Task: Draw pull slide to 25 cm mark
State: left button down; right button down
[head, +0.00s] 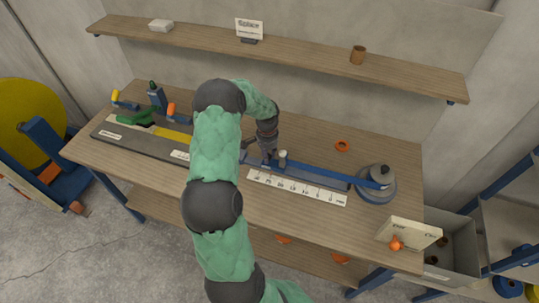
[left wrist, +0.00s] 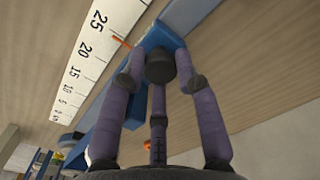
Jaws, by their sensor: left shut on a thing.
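A blue slide block (left wrist: 158,42) sits on the track beside the white ruler (left wrist: 90,50). A thin orange pointer (left wrist: 122,42) sticks out from it toward the ruler, close by the 25 mark; the exact reading is hard to tell. My left gripper (head: 268,157) is shut on the slide, with its fingers either side of a dark round piece (left wrist: 160,67) in the left wrist view. The blue strip (head: 320,174) runs right from there to the grey round holder (head: 376,184). My arm hides part of the bench left of the slide. My right gripper is not in view.
A sign with an orange item (head: 396,243) stands at the right front corner. A shelf (head: 300,62) runs behind.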

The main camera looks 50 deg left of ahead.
pick_arm(q)
jog(key=c, duration=0.9)
grip_release()
notch_tip(320, 180, up, 12)
